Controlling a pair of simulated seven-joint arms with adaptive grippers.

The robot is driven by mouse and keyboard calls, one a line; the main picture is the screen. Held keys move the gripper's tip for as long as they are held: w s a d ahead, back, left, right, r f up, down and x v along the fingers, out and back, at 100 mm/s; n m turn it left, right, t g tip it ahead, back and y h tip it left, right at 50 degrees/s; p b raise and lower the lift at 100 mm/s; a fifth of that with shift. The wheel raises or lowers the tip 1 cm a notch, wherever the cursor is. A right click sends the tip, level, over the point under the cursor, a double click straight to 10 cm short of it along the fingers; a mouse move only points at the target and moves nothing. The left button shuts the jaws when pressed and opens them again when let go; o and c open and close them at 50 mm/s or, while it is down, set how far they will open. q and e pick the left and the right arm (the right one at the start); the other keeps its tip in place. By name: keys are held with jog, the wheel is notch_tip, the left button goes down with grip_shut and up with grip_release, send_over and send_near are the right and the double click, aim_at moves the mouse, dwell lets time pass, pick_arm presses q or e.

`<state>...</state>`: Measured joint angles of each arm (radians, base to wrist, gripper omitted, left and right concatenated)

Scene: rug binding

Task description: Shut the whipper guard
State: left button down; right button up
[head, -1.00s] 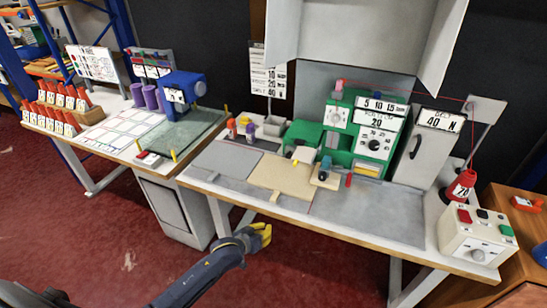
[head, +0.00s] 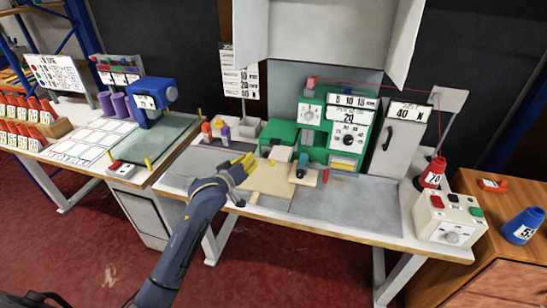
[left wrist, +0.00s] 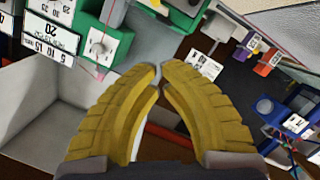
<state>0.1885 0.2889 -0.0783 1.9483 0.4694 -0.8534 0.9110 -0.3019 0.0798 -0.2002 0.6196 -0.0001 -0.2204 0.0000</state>
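A large pale grey hood with side flaps, which looks like the whipper guard (head: 318,32), stands raised and open above the green machine (head: 322,130). Its front and underside are clear of the machine. My left gripper (head: 246,162) has yellow fingers and is above the table's front part, left of the machine and well below the hood. In the left wrist view the fingertips (left wrist: 160,68) nearly meet with nothing between them. Part of the machine (left wrist: 150,40) and a pale grey panelled surface (left wrist: 40,110), likely the hood, show beyond them. My right gripper is not in view.
A tan board (head: 268,180) and a small blue-topped fixture (head: 301,166) lie before the machine. A second table (head: 60,152) stands left.

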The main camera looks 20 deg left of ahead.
aim_at(279, 156)
pick_arm(q)
jog(key=w+d+f, duration=0.3)
jog(key=w+f, duration=0.2)
jog(key=w, duration=0.4)
jog(key=shift+w+d, duration=0.2)
jog(key=shift+w, duration=0.05)
jog(key=shift+d+f, duration=0.1)
dwell(0.4)
